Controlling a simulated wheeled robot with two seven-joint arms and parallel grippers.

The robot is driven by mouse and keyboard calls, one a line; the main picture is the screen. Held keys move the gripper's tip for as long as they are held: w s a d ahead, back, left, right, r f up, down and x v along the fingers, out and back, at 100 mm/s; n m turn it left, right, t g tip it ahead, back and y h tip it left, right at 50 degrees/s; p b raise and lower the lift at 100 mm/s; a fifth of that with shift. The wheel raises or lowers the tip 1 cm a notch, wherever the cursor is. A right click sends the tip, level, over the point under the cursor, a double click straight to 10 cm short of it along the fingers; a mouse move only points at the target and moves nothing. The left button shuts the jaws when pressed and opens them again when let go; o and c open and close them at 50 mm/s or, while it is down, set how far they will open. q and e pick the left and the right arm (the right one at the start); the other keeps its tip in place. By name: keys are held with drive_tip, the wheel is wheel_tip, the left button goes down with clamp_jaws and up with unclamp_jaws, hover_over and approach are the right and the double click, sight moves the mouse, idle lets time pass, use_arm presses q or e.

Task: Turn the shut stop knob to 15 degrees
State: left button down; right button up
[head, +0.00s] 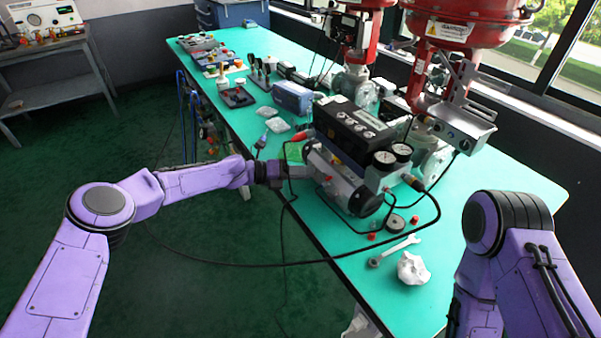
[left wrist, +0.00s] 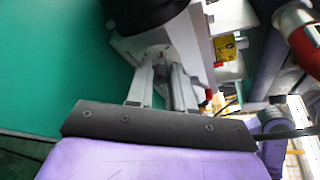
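The valve positioner (head: 342,170) is a dark and grey unit with two round gauges, on the green table. My left gripper (head: 285,171) reaches its left side from the left. In the left wrist view, the two grey fingers of my left gripper (left wrist: 165,70) stand a small gap apart, with their tips at the white face of the positioner (left wrist: 190,45). I cannot tell whether the fingers hold the shut stop knob. My right gripper is out of view.
A wrench (head: 395,250), a crumpled white cloth (head: 412,268) and small red parts lie on the table (head: 500,195) in front. Red valve actuators (head: 465,25) stand behind. A black cable (head: 230,264) loops below my left arm. A blue box (head: 292,97) sits farther back.

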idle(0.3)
use_arm(q)
drive_tip(key=shift+r+m+t+y, duration=0.15)
drive_tip(key=shift+m+t+y, duration=0.35)
drive_tip(key=shift+m, duration=0.7)
drive_tip(key=shift+s+d+m+t+y+b, duration=0.1)
drive_tip(key=shift+m+t+y+b, duration=0.3)
drive_tip(key=shift+m+y+b, duration=0.55)
drive_tip(key=shift+r+m+p, duration=0.1)
drive_tip(key=shift+m+p, duration=0.25)
drive_tip(key=c, duration=1)
unclamp_jaws()
